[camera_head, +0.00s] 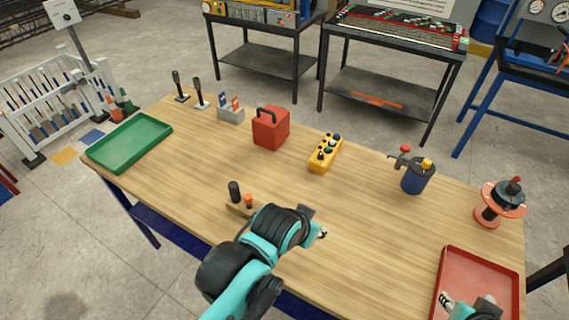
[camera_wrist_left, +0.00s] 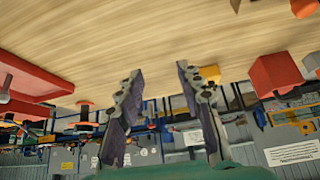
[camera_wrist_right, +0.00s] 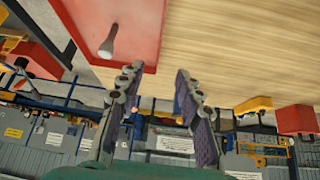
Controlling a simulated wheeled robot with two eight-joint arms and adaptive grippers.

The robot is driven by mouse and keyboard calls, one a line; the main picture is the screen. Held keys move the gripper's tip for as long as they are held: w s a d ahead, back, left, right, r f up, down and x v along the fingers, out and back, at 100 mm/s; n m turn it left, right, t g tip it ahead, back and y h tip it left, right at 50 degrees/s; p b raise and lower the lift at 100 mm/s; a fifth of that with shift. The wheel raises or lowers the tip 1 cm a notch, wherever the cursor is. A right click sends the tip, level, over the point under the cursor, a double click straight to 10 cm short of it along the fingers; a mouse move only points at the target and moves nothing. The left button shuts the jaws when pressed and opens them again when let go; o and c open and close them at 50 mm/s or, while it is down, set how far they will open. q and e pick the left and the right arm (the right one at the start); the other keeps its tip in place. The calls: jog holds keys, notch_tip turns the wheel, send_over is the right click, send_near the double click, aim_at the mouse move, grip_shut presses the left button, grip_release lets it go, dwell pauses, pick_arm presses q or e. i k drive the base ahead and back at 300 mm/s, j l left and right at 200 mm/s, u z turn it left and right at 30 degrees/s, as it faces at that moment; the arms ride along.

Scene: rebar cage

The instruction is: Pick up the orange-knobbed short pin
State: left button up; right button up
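The orange-knobbed short pin (camera_head: 248,201) stands upright at the near edge of the table, beside a taller black-handled pin (camera_head: 234,191). Both sit at a small wooden block (camera_head: 238,210), partly hidden behind my left arm. My left gripper (camera_head: 321,233) is over the table to the right of the pins. In the left wrist view its fingers (camera_wrist_left: 158,85) are spread and empty. My right gripper (camera_head: 462,303) is at the near edge of the red tray. In the right wrist view its fingers (camera_wrist_right: 157,82) are spread and empty.
The red tray (camera_head: 480,262) lies at the right, a green tray (camera_head: 130,142) at the left. A red box (camera_head: 270,130), yellow control box (camera_head: 325,153), blue canister (camera_head: 416,180) and red spool (camera_head: 498,206) stand farther back.

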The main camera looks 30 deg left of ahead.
aim_at(248, 198)
jog(key=u, duration=1.55)
